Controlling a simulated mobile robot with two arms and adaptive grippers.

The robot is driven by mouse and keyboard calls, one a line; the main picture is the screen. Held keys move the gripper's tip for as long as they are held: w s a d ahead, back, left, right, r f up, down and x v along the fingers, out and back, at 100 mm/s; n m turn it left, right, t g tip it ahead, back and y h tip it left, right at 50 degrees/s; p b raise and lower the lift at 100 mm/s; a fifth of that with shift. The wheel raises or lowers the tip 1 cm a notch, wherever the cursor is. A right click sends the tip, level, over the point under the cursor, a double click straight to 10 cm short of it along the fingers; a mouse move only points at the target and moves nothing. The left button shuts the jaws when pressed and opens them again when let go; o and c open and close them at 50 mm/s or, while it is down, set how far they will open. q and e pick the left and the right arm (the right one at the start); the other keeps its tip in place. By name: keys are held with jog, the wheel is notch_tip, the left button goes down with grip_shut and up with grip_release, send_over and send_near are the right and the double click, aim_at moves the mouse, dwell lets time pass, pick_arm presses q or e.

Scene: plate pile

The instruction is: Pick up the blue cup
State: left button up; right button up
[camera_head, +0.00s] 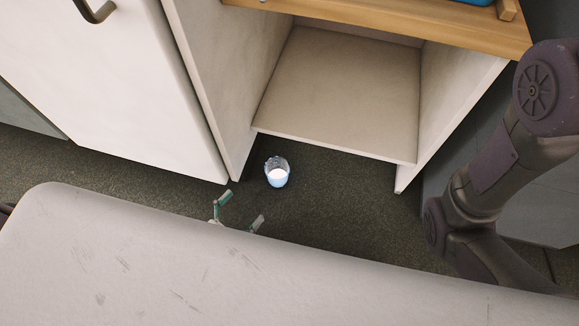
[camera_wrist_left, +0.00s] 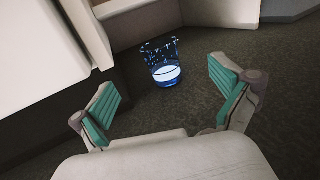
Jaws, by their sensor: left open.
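The blue cup (camera_head: 277,172) is clear blue with a white patch inside. It stands on the dark floor just in front of the cabinet's open lower shelf. In the left wrist view the cup (camera_wrist_left: 162,64) appears upright, beyond the fingertips and roughly between them. My left gripper (camera_head: 240,207) shows just past the edge of my white body, its green-padded fingers spread. In the left wrist view the gripper (camera_wrist_left: 164,90) is open and empty, apart from the cup. My right gripper is not seen; a dark arm of mine shows at the right.
The cabinet's lower shelf (camera_head: 345,88) is empty, with side panels on both sides. A white door (camera_head: 110,75) with a dark handle stands at the left. A wooden top (camera_head: 400,18) lies above the shelf. The floor (camera_head: 345,200) around the cup is clear.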

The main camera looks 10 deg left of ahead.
aim_at(270, 178)
pick_arm(q)
jog(key=b+x, duration=0.3)
jog(key=x, duration=0.5)
jog(key=shift+w+f, duration=0.15)
jog(key=shift+w, duration=0.1)
jog(key=b+x, duration=0.3)
jog(key=x, duration=0.2)
jog(key=shift+a+f, duration=0.1)
jog(key=shift+w, duration=0.3)
jog(key=c, duration=1.4)
jog(key=shift+o, duration=0.2)
jog(key=shift+r, duration=0.2)
